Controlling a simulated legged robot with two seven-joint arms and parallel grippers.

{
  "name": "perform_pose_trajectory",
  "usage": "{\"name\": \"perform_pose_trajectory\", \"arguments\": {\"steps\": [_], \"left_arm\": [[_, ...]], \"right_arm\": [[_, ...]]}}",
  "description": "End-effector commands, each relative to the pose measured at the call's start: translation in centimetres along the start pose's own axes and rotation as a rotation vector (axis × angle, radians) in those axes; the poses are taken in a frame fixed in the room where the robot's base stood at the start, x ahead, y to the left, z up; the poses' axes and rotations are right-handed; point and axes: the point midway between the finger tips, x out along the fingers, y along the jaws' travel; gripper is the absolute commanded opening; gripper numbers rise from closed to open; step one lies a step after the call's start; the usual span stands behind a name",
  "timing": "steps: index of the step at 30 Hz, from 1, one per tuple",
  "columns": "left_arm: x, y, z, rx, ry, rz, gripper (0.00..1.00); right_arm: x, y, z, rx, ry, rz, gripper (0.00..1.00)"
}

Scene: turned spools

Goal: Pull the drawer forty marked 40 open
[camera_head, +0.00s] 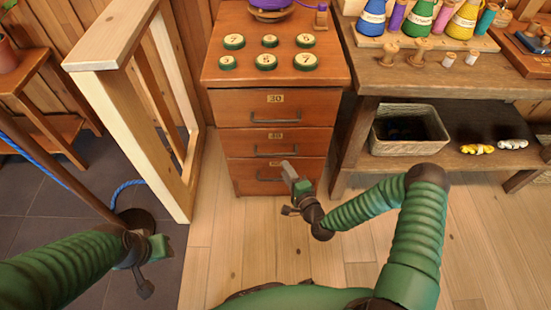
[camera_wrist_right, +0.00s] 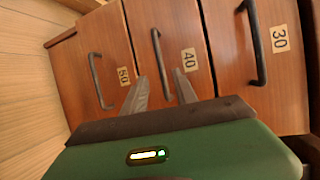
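The drawer marked 40 (camera_head: 240,143) is the middle one of three in a wooden cabinet and looks shut. Its dark bar handle (camera_head: 275,152) shows below the label. In the right wrist view, drawer 40 (camera_wrist_right: 187,22) has its handle (camera_wrist_right: 157,55) running toward the space between my fingertips. My right gripper (camera_head: 289,174) is in front of the lower part of the cabinet. In the wrist view my right gripper (camera_wrist_right: 160,88) has its fingers apart, and I cannot tell whether they touch the handle. My left gripper (camera_head: 158,250) is at lower left, away from the cabinet; its fingers are unclear.
Drawer 30 (camera_head: 240,105) is above and drawer 50 (camera_wrist_right: 85,45) below; both look shut. Numbered round pieces (camera_head: 265,62) sit on the cabinet top. A wooden frame (camera_head: 170,170) stands left, a workbench (camera_head: 440,80) right. The floor before the cabinet is clear.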

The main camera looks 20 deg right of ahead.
Motion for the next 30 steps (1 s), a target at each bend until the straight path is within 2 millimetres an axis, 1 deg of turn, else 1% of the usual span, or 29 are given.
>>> {"name": "perform_pose_trajectory", "arguments": {"steps": [1,6,9,12,16,23,30], "left_arm": [[1.0,0.0,0.2,-0.001,0.0,0.0,0.36],[2.6,0.0,0.6,-0.001,-0.001,0.0,0.36],[3.3,0.0,0.8,-0.001,-0.001,0.0,0.36],[3.7,0.0,0.9,-0.001,-0.001,0.0,0.36],[3.8,0.0,0.9,-0.001,-0.001,0.0,0.36],[3.8,0.0,0.9,-0.001,0.0,0.0,0.36],[3.8,0.0,0.9,-0.001,0.0,0.0,0.36]], "right_arm": [[1.4,0.5,0.0,-0.003,0.0,-0.003,0.34],[5.8,0.6,0.0,-0.002,-0.001,-0.001,0.34],[7.9,0.5,0.0,-0.001,0.0,0.0,0.34],[9.3,0.3,0.0,-0.001,0.0,0.0,0.34],[10.1,0.1,-0.1,0.0,0.0,0.002,0.34],[10.1,0.1,0.0,0.0,0.0,0.002,0.34],[10.1,0.1,0.0,0.0,0.0,0.003,0.03]]}}
